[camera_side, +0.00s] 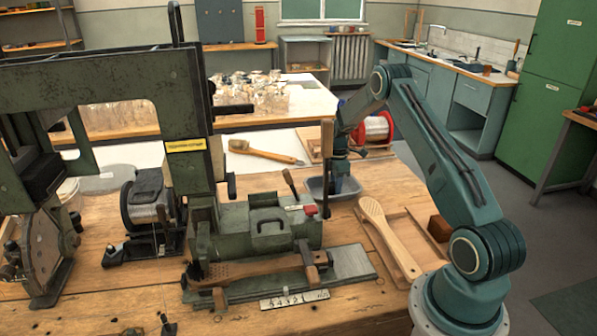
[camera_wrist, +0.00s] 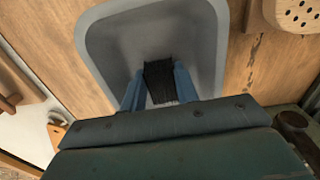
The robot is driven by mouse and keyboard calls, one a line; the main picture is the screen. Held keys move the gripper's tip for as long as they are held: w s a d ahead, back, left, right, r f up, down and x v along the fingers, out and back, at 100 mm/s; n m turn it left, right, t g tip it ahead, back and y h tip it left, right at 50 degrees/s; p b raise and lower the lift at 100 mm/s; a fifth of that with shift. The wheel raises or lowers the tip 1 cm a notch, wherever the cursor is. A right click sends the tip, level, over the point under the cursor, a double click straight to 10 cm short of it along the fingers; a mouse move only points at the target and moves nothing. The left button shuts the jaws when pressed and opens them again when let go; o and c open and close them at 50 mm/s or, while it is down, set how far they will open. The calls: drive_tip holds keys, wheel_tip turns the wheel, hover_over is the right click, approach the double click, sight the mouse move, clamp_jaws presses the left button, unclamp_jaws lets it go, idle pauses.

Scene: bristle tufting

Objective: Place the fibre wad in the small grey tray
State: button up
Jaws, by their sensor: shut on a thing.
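The small grey tray (camera_wrist: 118,38) lies on the wooden bench and fills the middle of the wrist view. It also shows in the side view (camera_side: 349,188), partly hidden by my arm. The fibre wad (camera_wrist: 160,82) is a dark, black bundle of bristles. My gripper (camera_wrist: 158,90) is shut on the wad, with a blue finger on each side of it. The wad is over the tray's inside in the wrist view; I cannot tell whether it touches the tray floor. In the side view the wad is not clearly visible, and my gripper (camera_side: 340,185) points down at the tray.
A green tufting machine (camera_side: 255,228) stands just left of the tray. A wooden brush body (camera_side: 385,235) with holes lies to the right. Another brush (camera_side: 262,152) and a red spool (camera_side: 377,128) are behind. A wooden post (camera_side: 327,140) stands close to the gripper.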

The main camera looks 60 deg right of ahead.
drive_tip(key=shift+f, duration=0.15)
drive_tip(key=o, duration=0.9)
drive_tip(key=shift+o, duration=0.2)
wheel_tip(320, 180, up, 12)
drive_tip(key=shift+r, duration=0.2)
idle(0.4)
